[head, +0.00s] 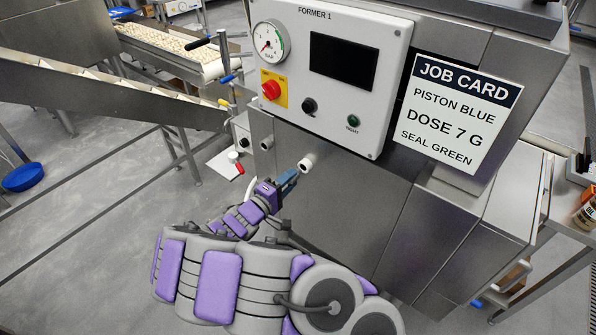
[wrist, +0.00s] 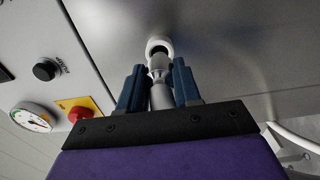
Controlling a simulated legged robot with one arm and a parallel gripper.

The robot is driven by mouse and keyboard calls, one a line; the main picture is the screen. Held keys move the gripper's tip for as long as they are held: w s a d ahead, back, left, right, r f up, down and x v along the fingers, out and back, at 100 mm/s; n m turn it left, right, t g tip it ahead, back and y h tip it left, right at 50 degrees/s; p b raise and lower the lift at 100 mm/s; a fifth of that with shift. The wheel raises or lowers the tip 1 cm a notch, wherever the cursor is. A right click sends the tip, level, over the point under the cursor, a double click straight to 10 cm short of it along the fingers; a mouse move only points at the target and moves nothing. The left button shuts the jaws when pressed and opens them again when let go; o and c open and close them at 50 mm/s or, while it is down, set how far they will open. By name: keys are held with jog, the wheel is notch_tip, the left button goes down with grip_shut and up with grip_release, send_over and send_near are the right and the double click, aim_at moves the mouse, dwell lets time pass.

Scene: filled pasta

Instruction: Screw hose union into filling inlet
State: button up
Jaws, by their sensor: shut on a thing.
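In the wrist view my gripper (wrist: 158,88) has its two blue fingers closed on the hose union (wrist: 160,95), a grey metal fitting. The union's far end points at the filling inlet (wrist: 158,44), a white ring with a dark opening on the steel machine face. The tip appears at or just in the opening; I cannot tell whether the threads are engaged. In the head view my gripper (head: 287,178) is just left of and below the inlet (head: 307,163). The union is hidden there by the fingers.
The control panel (head: 336,110) with gauge, red switch and knobs sits above the inlet. A job card (head: 458,112) is on the machine's right. A white hose (wrist: 292,136) curves at the right of the wrist view. A conveyor (head: 170,50) stands at the left.

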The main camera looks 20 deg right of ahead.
jog(key=shift+v, duration=1.6)
